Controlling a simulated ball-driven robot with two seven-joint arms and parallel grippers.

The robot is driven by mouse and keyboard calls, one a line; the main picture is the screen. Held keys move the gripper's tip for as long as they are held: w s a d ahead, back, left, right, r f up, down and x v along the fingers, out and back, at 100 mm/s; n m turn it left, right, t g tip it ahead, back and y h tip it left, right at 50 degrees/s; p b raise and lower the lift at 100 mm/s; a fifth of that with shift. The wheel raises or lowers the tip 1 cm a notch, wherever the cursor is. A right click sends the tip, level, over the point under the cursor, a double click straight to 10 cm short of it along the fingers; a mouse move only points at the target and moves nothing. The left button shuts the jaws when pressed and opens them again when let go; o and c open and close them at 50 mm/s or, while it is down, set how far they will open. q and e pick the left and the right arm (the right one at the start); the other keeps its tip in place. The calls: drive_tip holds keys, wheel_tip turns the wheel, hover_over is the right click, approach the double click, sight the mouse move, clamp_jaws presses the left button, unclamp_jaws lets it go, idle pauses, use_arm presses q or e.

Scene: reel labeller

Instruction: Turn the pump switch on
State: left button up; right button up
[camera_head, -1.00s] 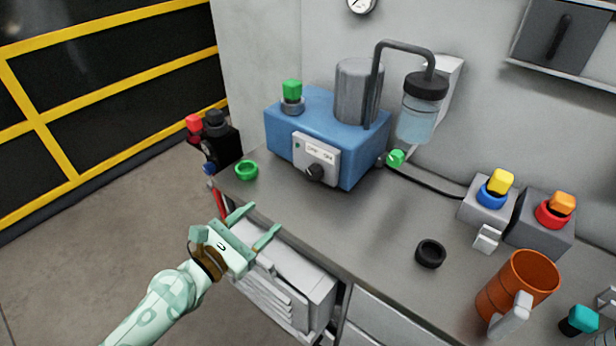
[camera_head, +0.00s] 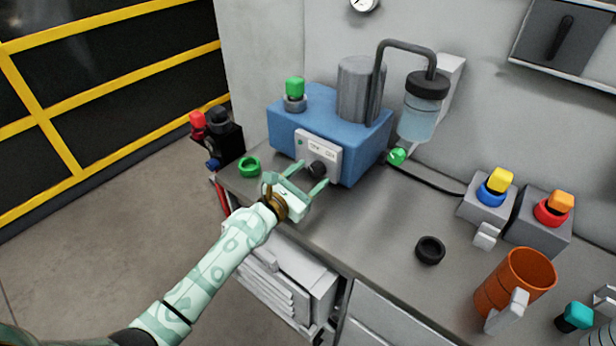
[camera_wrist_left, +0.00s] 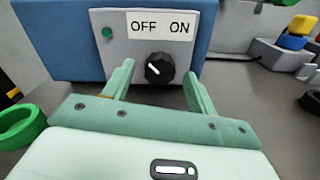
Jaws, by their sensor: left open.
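The pump (camera_head: 345,137) is a blue box with a grey cylinder on top. Its front has a pale switch panel (camera_head: 330,152) with a black rotary knob (camera_head: 317,170). In the left wrist view the knob (camera_wrist_left: 159,68) sits below the label (camera_wrist_left: 161,26) reading OFF and ON, and its white mark points up and left, toward OFF. A small green dot (camera_wrist_left: 107,32) is at the panel's upper left. My left gripper (camera_head: 312,182) is open, its fingers pointing at the panel. In the left wrist view the knob shows between the fingertips, apart from both. My right gripper is not in view.
A green ring (camera_head: 249,167) lies left of the gripper, near the bench edge. A black ring (camera_head: 430,250) and an orange mug (camera_head: 514,285) stand to the right. Grey blocks with coloured caps (camera_head: 489,196) are further right. The bench between them is clear.

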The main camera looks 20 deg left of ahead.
use_arm(q)
drive_tip(key=c, duration=1)
drive_tip(key=shift+m, duration=0.3)
drive_tip(key=m, duration=0.3)
drive_tip(key=shift+m, duration=0.3)
drive_tip(key=m, duration=0.4)
drive_tip(key=shift+m, duration=0.3)
drive_tip(key=m, duration=0.5)
drive_tip(key=shift+p, duration=0.3)
drive_tip(key=shift+f+m+p, duration=0.1)
drive_tip(key=shift+m+p, duration=0.4)
drive_tip(key=shift+m, duration=1.6)
